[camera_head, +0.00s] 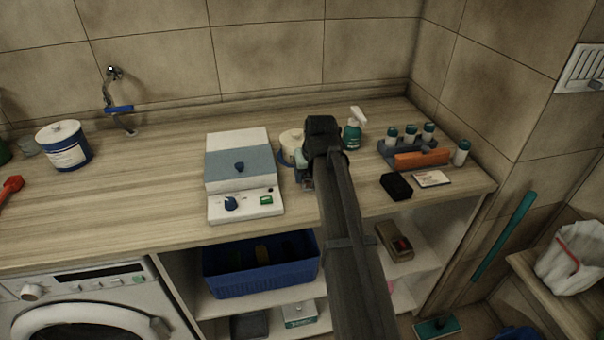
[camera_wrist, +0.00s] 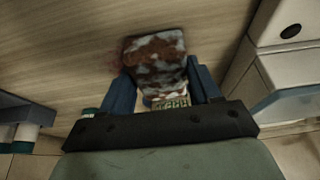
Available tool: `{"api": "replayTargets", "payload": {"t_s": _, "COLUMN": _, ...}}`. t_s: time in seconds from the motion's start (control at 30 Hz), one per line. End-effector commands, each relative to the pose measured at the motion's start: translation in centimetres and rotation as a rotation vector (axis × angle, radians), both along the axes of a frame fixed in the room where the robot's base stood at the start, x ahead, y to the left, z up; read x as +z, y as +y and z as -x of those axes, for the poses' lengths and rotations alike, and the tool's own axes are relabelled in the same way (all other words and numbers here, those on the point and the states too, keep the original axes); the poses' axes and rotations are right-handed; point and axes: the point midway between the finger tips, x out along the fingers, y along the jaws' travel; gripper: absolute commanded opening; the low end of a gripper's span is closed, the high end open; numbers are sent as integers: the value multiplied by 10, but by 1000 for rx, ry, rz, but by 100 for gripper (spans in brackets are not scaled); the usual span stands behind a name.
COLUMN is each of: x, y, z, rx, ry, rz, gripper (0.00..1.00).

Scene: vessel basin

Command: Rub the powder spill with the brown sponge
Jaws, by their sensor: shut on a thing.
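My gripper (camera_wrist: 162,88) is shut on a block mottled brown and white, which I take to be the brown sponge (camera_wrist: 156,52). Its blue fingers lie on either side of the block, low over the wooden counter. A faint reddish powder spill (camera_wrist: 117,58) shows at the left edge of the sponge. The sponge hides any more of it, and I cannot tell if the sponge touches the counter. A small patterned green and white patch shows between the fingers. In the head view my gripper (camera_head: 305,177) is right of the white device, mostly hidden by my arm.
The white device (camera_head: 240,205) stands close left of my gripper. A tub (camera_head: 291,142) and a green spray bottle (camera_head: 352,134) stand behind. A rack with teal-capped bottles (camera_head: 412,146), a black block (camera_head: 396,186) and a card (camera_head: 430,178) are to the right. The left counter (camera_head: 130,200) has free room.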

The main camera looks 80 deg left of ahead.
Motion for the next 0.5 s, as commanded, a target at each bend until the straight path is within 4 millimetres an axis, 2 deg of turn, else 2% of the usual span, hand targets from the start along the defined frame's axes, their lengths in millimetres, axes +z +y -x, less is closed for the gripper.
{"api": "replayTargets", "payload": {"t_s": 0.5, "x": -1, "y": 0, "z": -49, "rx": -2, "ry": -1, "rz": 1, "gripper": 34}}
